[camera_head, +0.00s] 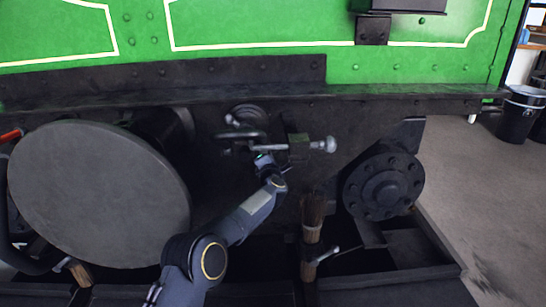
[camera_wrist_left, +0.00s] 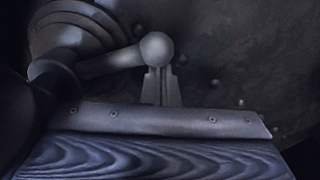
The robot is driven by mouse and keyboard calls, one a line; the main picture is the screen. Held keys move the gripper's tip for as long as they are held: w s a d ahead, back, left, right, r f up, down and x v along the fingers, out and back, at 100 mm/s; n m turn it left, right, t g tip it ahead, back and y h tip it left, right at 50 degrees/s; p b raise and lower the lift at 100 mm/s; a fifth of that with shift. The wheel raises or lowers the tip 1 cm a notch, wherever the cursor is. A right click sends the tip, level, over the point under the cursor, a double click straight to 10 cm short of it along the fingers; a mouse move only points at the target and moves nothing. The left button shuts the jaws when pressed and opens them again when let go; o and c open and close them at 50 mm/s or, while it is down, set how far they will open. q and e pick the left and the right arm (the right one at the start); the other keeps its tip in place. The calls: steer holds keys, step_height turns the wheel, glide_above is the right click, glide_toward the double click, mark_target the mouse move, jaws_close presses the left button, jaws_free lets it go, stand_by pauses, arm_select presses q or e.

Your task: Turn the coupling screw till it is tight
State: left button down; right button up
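The coupling screw (camera_head: 298,148) shows in the camera_head view at the middle of the dark beam, below the green body. A light bar with a pale rounded end (camera_head: 325,145) sticks out to its right. A dark ring-shaped fitting (camera_head: 246,117) is just above and left of it. My left gripper (camera_head: 263,159) is at the left part of the screw and appears close to the bar; its fingers are small and dark, so contact and opening are unclear. My right gripper is not in view.
A large grey buffer disc (camera_head: 95,195) stands left of my arm. A bolted round flange (camera_head: 385,185) is at the right. A brown wooden post (camera_head: 312,220) with a small ball-ended lever stands below the screw. Open floor (camera_head: 480,180) and a black bin (camera_head: 520,115) are far right.

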arm_select(q)
steer(key=shift+d+r+n, duration=0.55)
steer(key=shift+d+n, duration=0.1)
steer(key=shift+n, duration=0.15)
stand_by(4.2)
steer(key=shift+s, duration=0.1)
